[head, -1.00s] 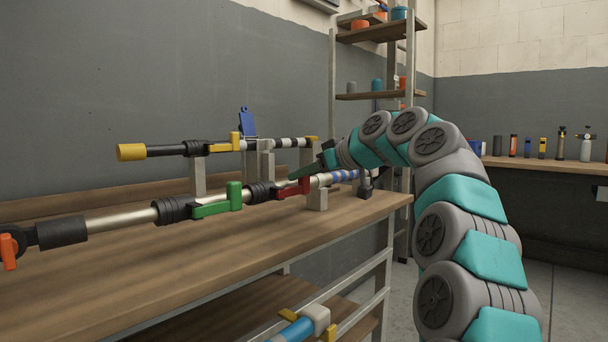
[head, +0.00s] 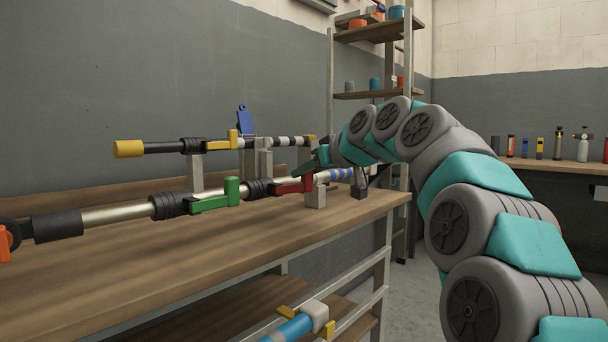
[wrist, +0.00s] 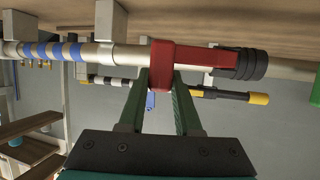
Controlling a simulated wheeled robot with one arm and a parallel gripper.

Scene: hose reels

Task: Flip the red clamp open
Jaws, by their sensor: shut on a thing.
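The red clamp (head: 292,188) lies along the front pole, beside a ribbed black collar, its raised end toward the blue-striped section. In the wrist view the red clamp (wrist: 208,56) spans the upper middle, and its thick end block sits between my two green fingertips. My gripper (wrist: 161,78) is shut on that end block. In the head view my gripper (head: 311,168) reaches the clamp's right end from above and behind, partly hiding it. The clamp's arm lies flat along the pole.
A green clamp (head: 214,200) sits left on the same pole. A rear pole with a yellow clamp (head: 233,140) and an upright blue lever (head: 246,122) runs behind. Grey blocks support the poles on the wooden bench (head: 180,262). The bench front is clear.

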